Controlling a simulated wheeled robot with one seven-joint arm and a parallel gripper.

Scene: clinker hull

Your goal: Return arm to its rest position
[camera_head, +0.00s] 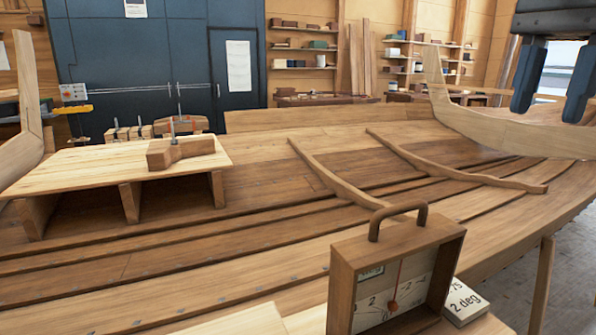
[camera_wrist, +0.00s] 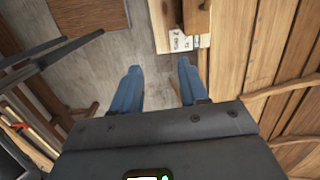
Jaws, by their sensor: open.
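My gripper (camera_head: 549,108) hangs at the top right of the head view, its two blue fingers pointing down and spread apart. It is open, with nothing between the fingers. In the wrist view my gripper (camera_wrist: 158,68) shows both blue fingers apart over bare grey floor. It is clear of the hull and touches nothing that I can see. The rest of my arm is out of the head view.
The planked wooden hull (camera_head: 270,235) fills the middle. A wooden dial gauge (camera_head: 342,285) with a handle stands in front, beside a card (camera_head: 465,302) reading "2 deg". Grey floor (camera_head: 570,270) is clear at right.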

